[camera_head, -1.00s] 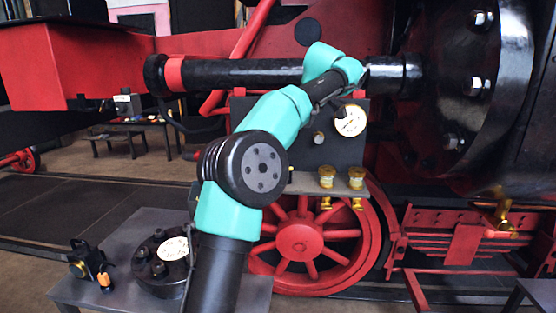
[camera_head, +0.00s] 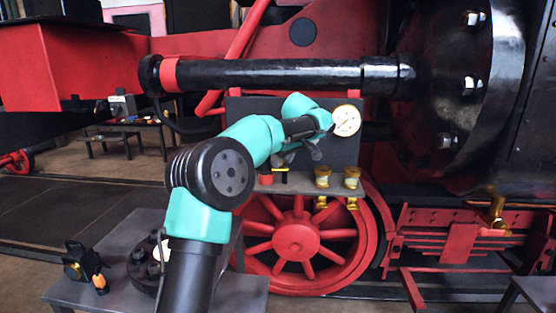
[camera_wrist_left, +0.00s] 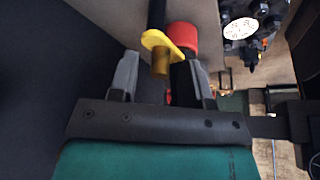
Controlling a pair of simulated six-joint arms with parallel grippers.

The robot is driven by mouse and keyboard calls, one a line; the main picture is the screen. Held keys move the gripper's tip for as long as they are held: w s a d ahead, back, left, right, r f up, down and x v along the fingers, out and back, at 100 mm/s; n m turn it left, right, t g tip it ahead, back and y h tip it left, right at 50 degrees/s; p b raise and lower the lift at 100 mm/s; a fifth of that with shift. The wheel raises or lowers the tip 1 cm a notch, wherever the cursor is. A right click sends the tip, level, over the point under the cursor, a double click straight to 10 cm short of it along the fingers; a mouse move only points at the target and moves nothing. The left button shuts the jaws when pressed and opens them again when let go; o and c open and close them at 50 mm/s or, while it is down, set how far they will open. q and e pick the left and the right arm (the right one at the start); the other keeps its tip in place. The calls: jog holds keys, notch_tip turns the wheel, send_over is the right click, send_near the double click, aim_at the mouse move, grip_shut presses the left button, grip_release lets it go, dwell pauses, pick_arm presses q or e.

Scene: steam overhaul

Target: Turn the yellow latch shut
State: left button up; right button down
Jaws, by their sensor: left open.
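The yellow latch (camera_wrist_left: 154,41) shows in the left wrist view as a flat yellow piece with a brass stub below it and a black rod above. A red cylinder (camera_wrist_left: 182,36) sits right beside it. My left gripper (camera_wrist_left: 161,78) is open, with the brass stub between its two fingers and no clear sign of contact. In the head view my left gripper (camera_head: 298,155) is just above the grey shelf, in front of the dark panel. There the red cylinder (camera_head: 265,179) shows below it, and the latch is mostly hidden. My right gripper is not in view.
Two brass caps (camera_head: 322,176) (camera_head: 352,178) stand on the shelf (camera_head: 300,186), right of my gripper. A white gauge (camera_head: 346,120) is on the panel close by. A long black pipe (camera_head: 270,73) runs above. A red wheel (camera_head: 295,240) is below.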

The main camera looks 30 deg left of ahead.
pick_arm(q)
jog(key=shift+c, duration=0.2)
grip_shut()
dwell(0.3)
jog(key=shift+m+t, duration=0.3)
jog(key=shift+m, duration=0.5)
jog(key=shift+o, duration=0.2)
grip_release()
jog(key=v, duration=1.7)
jog(key=shift+r, duration=0.2)
